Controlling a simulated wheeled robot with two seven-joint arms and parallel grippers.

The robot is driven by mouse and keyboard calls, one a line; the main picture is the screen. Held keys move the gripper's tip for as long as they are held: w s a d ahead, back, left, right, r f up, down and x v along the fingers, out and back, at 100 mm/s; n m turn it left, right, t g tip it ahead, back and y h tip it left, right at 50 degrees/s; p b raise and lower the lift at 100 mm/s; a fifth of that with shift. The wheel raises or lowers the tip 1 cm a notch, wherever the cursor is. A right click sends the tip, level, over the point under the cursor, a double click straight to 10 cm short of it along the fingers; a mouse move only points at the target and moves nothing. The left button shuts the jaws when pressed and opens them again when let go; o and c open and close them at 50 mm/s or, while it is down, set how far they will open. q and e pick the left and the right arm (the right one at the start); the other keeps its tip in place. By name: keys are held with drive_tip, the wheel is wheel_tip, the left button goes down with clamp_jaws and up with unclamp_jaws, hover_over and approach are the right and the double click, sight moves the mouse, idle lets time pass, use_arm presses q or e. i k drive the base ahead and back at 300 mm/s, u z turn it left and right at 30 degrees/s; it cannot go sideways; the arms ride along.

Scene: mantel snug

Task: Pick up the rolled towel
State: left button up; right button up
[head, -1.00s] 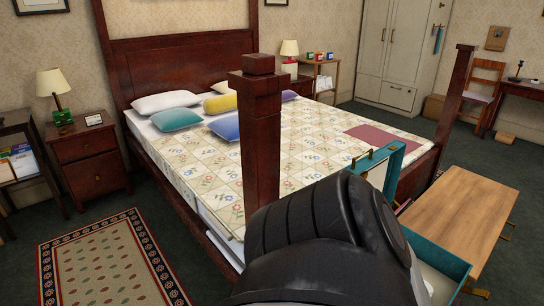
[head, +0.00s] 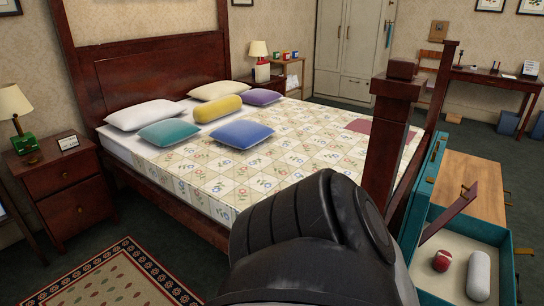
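A pale grey-white roll (head: 479,276), which looks like the rolled towel, lies in an open teal case (head: 447,287) at the lower right of the head view. A dark red ball (head: 442,261) with a light band lies to its left in the same case. The case's lid stands up along its left side, and a dark strip slants across the opening. A large black part of my own body fills the lower middle. Neither gripper shows.
A dark wooden bedpost (head: 388,130) stands close, left of the case. The bed (head: 310,150) with several cushions fills the middle. A wooden-topped piece (head: 470,180) stands behind the case. Carpet (head: 525,215) is clear at the right.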

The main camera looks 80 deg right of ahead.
sight(478, 281)
drive_tip(key=z, duration=3.85)
drive_tip(key=i, duration=0.5)
drive_tip(key=u, duration=2.9)
drive_tip(key=k, duration=1.8)
drive_tip(key=z, duration=1.25)
drive_tip(key=i, duration=0.75)
